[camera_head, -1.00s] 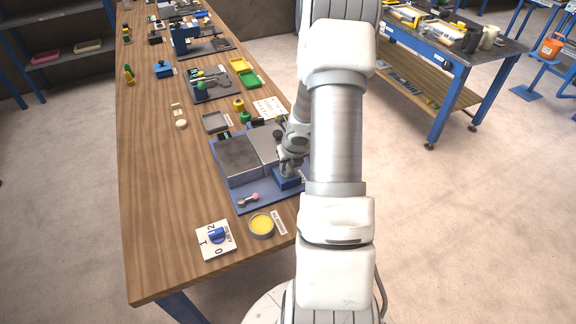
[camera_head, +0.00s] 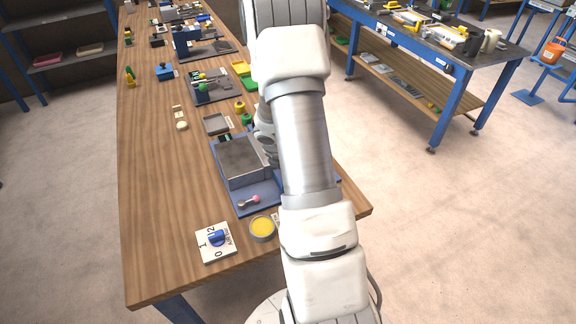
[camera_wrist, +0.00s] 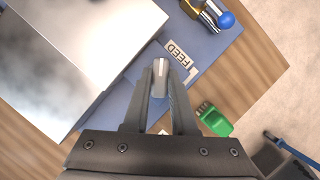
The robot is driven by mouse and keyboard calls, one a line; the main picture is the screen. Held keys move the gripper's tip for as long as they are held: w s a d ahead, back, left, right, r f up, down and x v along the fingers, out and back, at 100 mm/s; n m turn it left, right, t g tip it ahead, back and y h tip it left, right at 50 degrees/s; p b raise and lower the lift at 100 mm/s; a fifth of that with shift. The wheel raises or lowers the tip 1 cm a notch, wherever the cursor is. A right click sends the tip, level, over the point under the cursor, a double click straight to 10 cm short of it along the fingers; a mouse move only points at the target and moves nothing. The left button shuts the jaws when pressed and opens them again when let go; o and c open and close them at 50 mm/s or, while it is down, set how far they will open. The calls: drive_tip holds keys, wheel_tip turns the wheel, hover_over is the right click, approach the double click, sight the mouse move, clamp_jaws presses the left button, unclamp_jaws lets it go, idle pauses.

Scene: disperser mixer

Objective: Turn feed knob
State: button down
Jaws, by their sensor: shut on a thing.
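The feed knob (camera_wrist: 160,68) is a small light-grey piece in the wrist view, beside a white label reading FEED (camera_wrist: 178,58). My gripper (camera_wrist: 161,86) is shut on the knob, with one dark finger on each side of it. The knob stands at the edge of a blue base plate (camera_wrist: 118,92), right of a large shiny metal block (camera_wrist: 75,50). In the head view my arm hides the gripper and the knob. The metal block (camera_head: 243,158) and the blue plate (camera_head: 258,195) show partly there, left of my arm.
A brass fitting with a blue ball (camera_wrist: 226,20) and a green part (camera_wrist: 215,121) are near the gripper. The table's left side is mostly clear.

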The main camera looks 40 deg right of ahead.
drive_tip(key=m+g+p, duration=0.1)
drive_tip(key=m, duration=0.2)
drive_tip(key=shift+w+m+h, duration=0.15)
drive_tip(key=shift+m+h, duration=0.15)
drive_tip(key=m+g, duration=0.1)
drive_tip(key=m, duration=0.2)
drive_tip(key=shift+m+g, duration=0.3)
drive_tip(key=shift+g, duration=0.1)
drive_tip(key=m+g, duration=0.1)
drive_tip(key=m, duration=0.2)
drive_tip(key=m+g+y, duration=0.1)
drive_tip(key=m, duration=0.2)
drive_tip(key=shift+w+d+f+b, duration=0.1)
drive_tip(key=shift+w+b, duration=0.1)
drive_tip(key=shift+b, duration=0.15)
drive_tip(key=m+y+b, duration=0.1)
drive_tip(key=m, duration=0.2)
drive_tip(key=m+g+y+b, duration=0.1)
drive_tip(key=m, duration=0.3)
drive_tip(key=shift+d+m+g+y, duration=0.15)
drive_tip(key=shift+m+g+y, duration=0.15)
drive_tip(key=shift+y, duration=0.1)
drive_tip(key=m+y, duration=0.1)
drive_tip(key=m, duration=0.2)
drive_tip(key=m+y+b, duration=0.1)
drive_tip(key=m, duration=0.2)
drive_tip(key=shift+d+m+y, duration=0.15)
drive_tip(key=shift+m+y, duration=0.15)
drive_tip(key=shift+m, duration=0.1)
drive_tip(key=shift+b, duration=0.3)
